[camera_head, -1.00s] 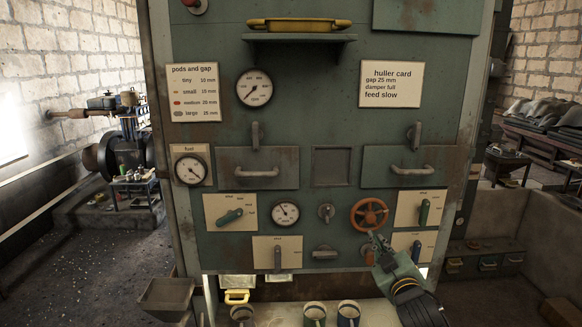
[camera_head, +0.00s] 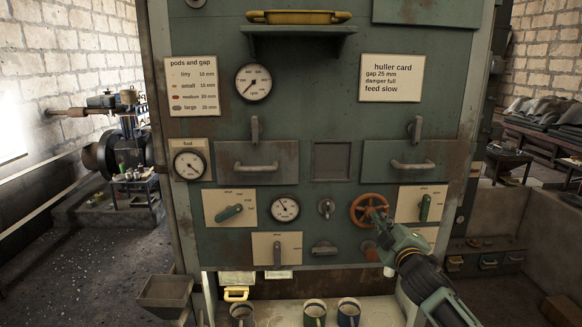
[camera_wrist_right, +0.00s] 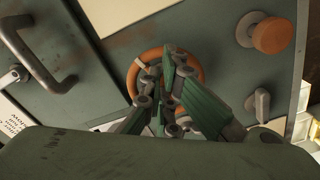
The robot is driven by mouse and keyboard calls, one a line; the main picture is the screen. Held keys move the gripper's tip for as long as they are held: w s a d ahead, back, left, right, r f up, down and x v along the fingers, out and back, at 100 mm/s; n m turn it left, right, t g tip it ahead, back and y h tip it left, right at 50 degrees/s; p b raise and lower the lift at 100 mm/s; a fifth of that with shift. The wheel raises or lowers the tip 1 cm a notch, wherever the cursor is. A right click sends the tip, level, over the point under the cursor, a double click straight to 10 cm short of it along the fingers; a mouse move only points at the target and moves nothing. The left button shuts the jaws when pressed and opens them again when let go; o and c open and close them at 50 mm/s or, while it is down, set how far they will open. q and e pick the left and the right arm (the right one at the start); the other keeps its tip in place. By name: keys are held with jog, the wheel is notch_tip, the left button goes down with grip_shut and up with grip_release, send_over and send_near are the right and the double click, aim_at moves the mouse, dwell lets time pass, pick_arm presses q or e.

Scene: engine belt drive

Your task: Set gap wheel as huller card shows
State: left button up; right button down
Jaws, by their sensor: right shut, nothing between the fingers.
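The gap wheel is an orange-brown handwheel (camera_head: 361,210) on the green machine panel, right of centre. My right gripper (camera_head: 380,222) is at the wheel's lower right in the head view, partly covering it. In the right wrist view the gripper (camera_wrist_right: 166,72) is shut with nothing between its fingers, and the fingertips lie in front of the wheel (camera_wrist_right: 190,60). I cannot tell whether they touch it. The huller card (camera_head: 391,78) at the upper right reads gap 25 mm, damper full, feed slow. My left gripper is not in view.
A pods and gap card (camera_head: 193,86) hangs at the upper left. Beside the wheel are a small knob (camera_head: 326,207), a dial gauge (camera_head: 285,209) and a green lever (camera_head: 424,208). In the wrist view an orange knob (camera_wrist_right: 272,35) stands near the gripper. Cups (camera_head: 314,312) stand below.

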jog(key=shift+w+r, duration=0.15)
jog(key=shift+r, duration=0.25)
jog(key=shift+d+r, duration=0.1)
jog(key=shift+a+r, duration=0.15)
jog(key=shift+a, duration=0.05)
dwell(0.4)
jog(key=shift+a+f, duration=0.15)
jog(key=shift+f, duration=0.25)
